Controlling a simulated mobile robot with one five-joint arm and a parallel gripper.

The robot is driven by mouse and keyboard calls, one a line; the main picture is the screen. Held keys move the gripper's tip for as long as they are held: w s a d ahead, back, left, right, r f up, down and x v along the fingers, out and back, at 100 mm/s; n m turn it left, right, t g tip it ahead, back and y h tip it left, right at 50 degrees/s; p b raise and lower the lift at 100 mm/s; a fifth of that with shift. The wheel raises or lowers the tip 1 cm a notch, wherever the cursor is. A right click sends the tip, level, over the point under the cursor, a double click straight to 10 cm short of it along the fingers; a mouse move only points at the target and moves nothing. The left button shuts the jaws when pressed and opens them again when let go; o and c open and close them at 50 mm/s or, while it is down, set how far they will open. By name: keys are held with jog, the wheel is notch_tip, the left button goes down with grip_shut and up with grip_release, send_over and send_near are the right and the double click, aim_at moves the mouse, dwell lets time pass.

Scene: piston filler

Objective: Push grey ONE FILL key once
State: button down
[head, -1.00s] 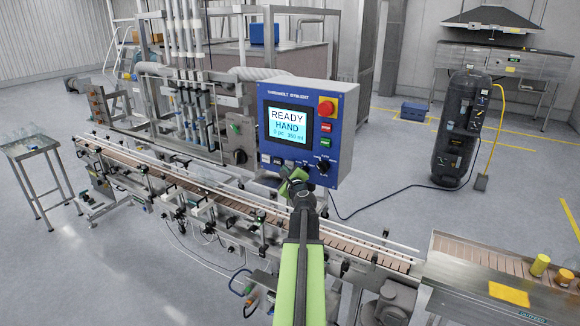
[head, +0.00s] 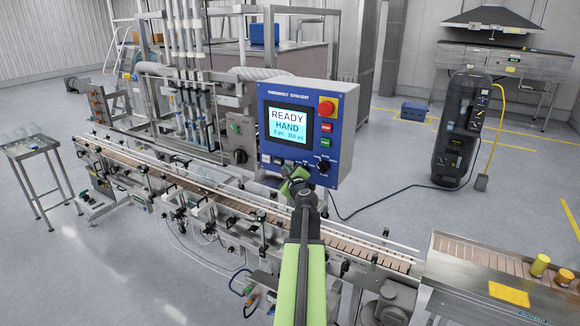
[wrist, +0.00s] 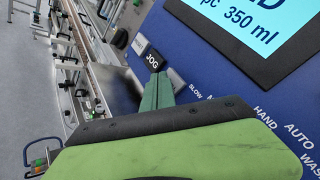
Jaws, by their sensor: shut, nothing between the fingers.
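The blue control panel (head: 340,100) carries a lit screen (head: 288,124) reading READY, HAND, 0 pc, 350 ml. A row of small keys lies below the screen. In the wrist view, a dark key marked JOG (wrist: 152,58) is beside a light grey key (wrist: 176,77), which my fingertips partly cover. No ONE FILL label is readable on it. My gripper (head: 289,176) is shut and empty just in front of the lower edge of the panel. In the wrist view its green fingertips (wrist: 157,77) are close to these two keys. I cannot tell whether they touch.
A red emergency button (head: 326,108), a red key, a green key and a black selector knob (head: 323,166) are on the panel's right side. The conveyor (head: 240,208) runs below my arm. An outfeed table (head: 470,270) with yellow items stands at right.

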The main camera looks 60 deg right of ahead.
jog(key=shift+d, duration=0.45)
dwell(0.4)
jog(key=shift+a, duration=0.95)
jog(key=a, duration=0.5)
jog(key=shift+d, duration=0.1)
dwell(0.7)
jog(key=shift+w, duration=0.1)
